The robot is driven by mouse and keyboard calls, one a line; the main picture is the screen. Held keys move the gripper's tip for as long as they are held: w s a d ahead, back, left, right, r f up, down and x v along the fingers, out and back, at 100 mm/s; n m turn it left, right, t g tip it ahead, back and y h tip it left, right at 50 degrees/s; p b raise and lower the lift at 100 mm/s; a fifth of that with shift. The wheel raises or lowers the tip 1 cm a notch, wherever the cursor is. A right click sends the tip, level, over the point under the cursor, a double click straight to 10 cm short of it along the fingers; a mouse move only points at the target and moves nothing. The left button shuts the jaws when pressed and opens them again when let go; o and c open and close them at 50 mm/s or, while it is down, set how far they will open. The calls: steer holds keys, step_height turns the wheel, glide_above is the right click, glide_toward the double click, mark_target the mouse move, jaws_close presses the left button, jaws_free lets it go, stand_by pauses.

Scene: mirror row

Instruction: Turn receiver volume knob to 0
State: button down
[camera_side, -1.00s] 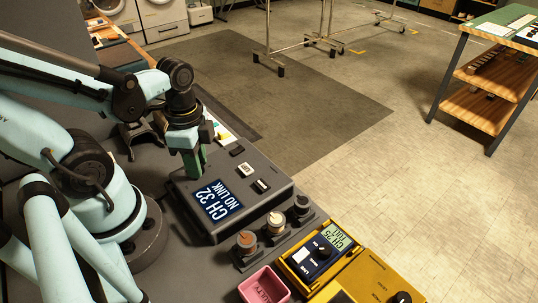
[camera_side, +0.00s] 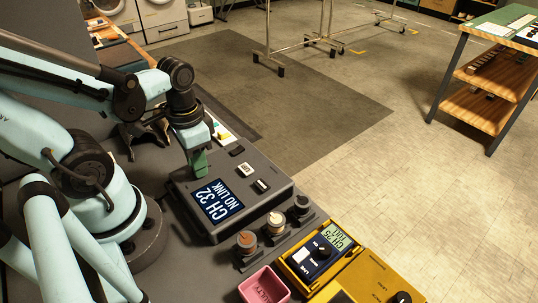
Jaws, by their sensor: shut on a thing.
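The receiver (camera_side: 268,199) is a dark grey box in the middle of the side view, with a lit blue display (camera_side: 216,200) reading "CH 32 NO LINK". My gripper (camera_side: 200,170) points down at the far left end of its top panel, just above the display. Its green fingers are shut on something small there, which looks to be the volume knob. The knob itself is hidden by the fingers, so its setting cannot be read. A white button (camera_side: 245,170) and small dark switches sit to the right of the fingers.
Three round knobs on small bases (camera_side: 275,222) stand in front of the receiver. A yellow-cased meter (camera_side: 320,250) and a pink tray (camera_side: 264,287) are at the near edge. Papers lie behind the receiver. Open floor lies to the right.

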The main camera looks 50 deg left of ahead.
steer(key=n, duration=0.5)
steer(key=shift+n, duration=2.4)
steer(key=c, duration=0.9)
jaws_free()
steer(key=shift+r, duration=0.1)
step_height(320, 180, up, 12)
